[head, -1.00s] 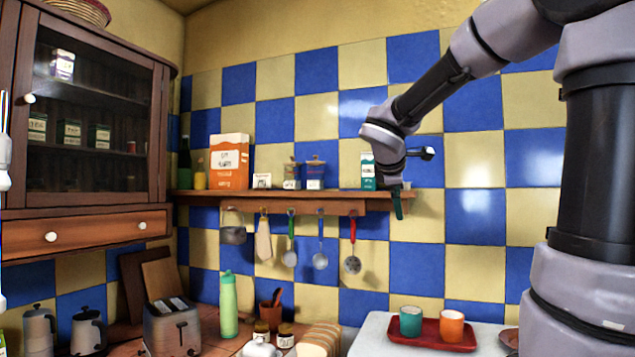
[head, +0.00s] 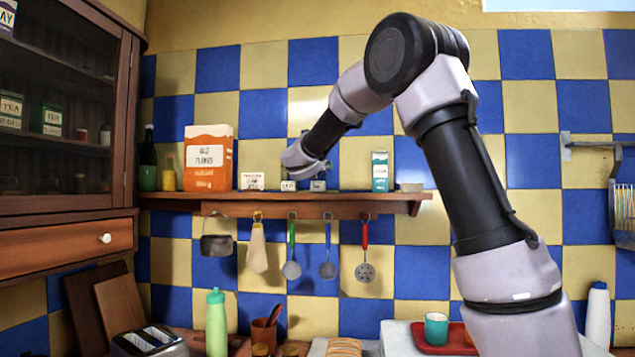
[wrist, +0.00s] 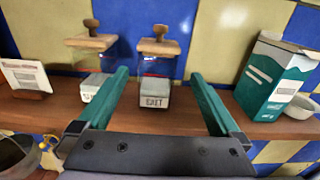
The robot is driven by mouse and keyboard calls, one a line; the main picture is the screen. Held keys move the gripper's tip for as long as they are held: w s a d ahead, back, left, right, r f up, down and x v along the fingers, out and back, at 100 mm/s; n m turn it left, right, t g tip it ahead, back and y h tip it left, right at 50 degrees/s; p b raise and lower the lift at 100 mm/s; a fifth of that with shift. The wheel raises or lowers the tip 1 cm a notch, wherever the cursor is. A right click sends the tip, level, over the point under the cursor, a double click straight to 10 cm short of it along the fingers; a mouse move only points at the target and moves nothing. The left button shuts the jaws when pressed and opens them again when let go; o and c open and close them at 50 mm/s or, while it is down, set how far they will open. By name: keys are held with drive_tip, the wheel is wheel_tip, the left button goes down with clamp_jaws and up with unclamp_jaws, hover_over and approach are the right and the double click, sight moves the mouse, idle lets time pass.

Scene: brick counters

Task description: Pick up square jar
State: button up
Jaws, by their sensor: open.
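Two square glass jars with wooden lids and knobs stand side by side on the wall shelf. The right square jar (wrist: 154,101) has a white label and lies between my open green fingers in the wrist view. The left square jar (wrist: 92,84) is just outside the left finger, which partly covers it. My gripper (wrist: 159,76) is open and empty, pointing at the right jar; contact cannot be told. In the head view my gripper (head: 308,166) hides the upper parts of the left jar (head: 288,186) and right jar (head: 318,186).
A teal carton (wrist: 272,76) and small bowl (wrist: 294,107) stand to the right on the shelf (wrist: 60,111). A small card box (wrist: 25,76) stands left. In the head view an orange box (head: 208,160) is farther left; utensils hang below the shelf.

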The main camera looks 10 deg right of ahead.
drive_tip(key=x, duration=0.7)
drive_tip(key=shift+w+a+f, duration=0.1)
drive_tip(key=shift+w, duration=0.25)
drive_tip(key=shift+c, duration=0.3)
clamp_jaws()
